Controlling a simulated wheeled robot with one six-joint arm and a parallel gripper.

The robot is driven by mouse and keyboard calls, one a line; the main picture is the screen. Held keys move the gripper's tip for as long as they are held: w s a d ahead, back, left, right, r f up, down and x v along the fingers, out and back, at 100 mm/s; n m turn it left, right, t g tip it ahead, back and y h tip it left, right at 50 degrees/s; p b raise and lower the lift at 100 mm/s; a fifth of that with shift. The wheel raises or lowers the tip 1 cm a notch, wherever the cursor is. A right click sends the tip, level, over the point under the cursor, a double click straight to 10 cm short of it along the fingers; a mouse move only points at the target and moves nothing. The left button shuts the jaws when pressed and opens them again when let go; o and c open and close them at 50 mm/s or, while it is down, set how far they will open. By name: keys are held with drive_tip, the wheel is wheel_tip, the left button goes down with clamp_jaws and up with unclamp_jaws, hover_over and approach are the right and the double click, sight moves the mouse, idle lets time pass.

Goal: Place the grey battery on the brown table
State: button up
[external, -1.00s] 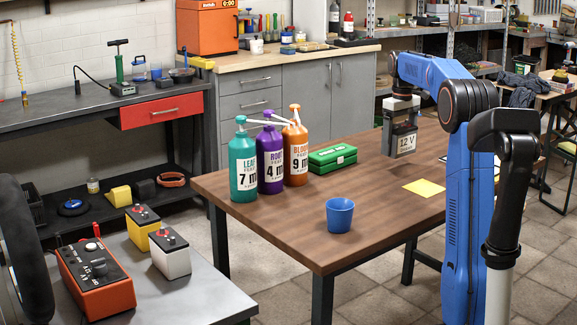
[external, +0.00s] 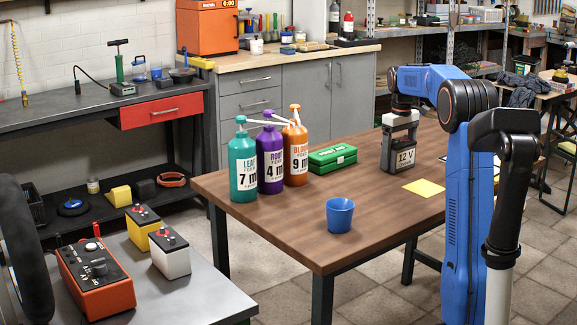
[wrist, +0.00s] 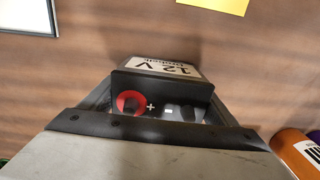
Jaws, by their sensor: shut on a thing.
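The grey battery (external: 403,158), with a "12 V" label, is upright over the brown table (external: 290,222) at its far right part. Its base is on the tabletop or just above it; I cannot tell which. My gripper (external: 400,134) points down from above and is shut on the battery's upper part. In the wrist view the battery (wrist: 162,102) sits between the fingers, with its red plus terminal and label showing.
A yellow note (external: 424,188) lies in front of the battery. A green case (external: 332,158), teal, purple and orange bottles (external: 296,150) and a blue cup (external: 340,215) stand to the left. Yellow and white batteries (external: 170,255) stand on the grey table. Bare wood surrounds the held battery.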

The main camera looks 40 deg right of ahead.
sight(399, 142)
drive_tip(key=o, duration=1.9)
wheel_tip(399, 142, up, 11)
drive_tip(key=shift+r, duration=0.65)
